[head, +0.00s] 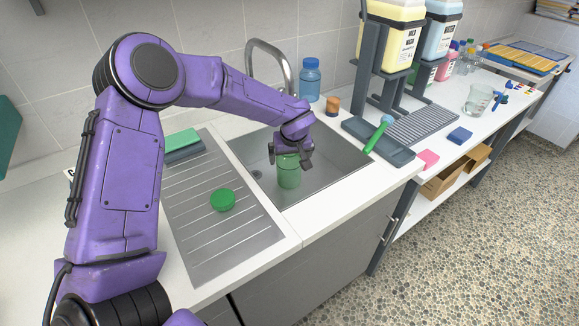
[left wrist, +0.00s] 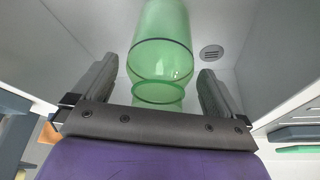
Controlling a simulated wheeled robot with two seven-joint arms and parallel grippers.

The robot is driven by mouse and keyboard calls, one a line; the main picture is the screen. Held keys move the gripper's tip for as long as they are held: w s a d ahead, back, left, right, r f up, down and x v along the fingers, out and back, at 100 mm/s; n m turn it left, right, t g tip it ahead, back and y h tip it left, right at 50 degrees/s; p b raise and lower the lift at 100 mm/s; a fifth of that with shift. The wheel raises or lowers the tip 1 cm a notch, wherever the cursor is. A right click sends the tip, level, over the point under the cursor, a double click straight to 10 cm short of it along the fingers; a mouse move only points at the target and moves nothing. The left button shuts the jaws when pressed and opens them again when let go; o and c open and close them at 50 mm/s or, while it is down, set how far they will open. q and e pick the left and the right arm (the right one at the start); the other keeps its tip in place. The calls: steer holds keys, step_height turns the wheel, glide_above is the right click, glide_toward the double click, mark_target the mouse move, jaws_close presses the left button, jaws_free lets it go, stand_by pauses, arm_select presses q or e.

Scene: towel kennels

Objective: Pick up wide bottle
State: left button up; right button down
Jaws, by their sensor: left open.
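A wide green translucent bottle (head: 288,172) stands in the metal sink (head: 330,178), its top just under my left gripper (head: 291,158). In the left wrist view the bottle (left wrist: 160,45) shows with its open mouth toward the palm. My left gripper (left wrist: 158,92) is open there, with one finger on each side of the bottle's neck and a visible gap on both sides. A round green lid (head: 222,200) lies on the ribbed drainboard (head: 190,235). My right gripper is not in view.
The tap (head: 285,62) rises behind the sink. A dispenser rack (head: 366,75) and a green brush (head: 378,135) are to the right. A green sponge (head: 183,140) lies at the drainboard's back.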

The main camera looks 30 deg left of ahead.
arm_select(q)
steer(key=shift+x, duration=1.15)
steer(key=c, duration=1)
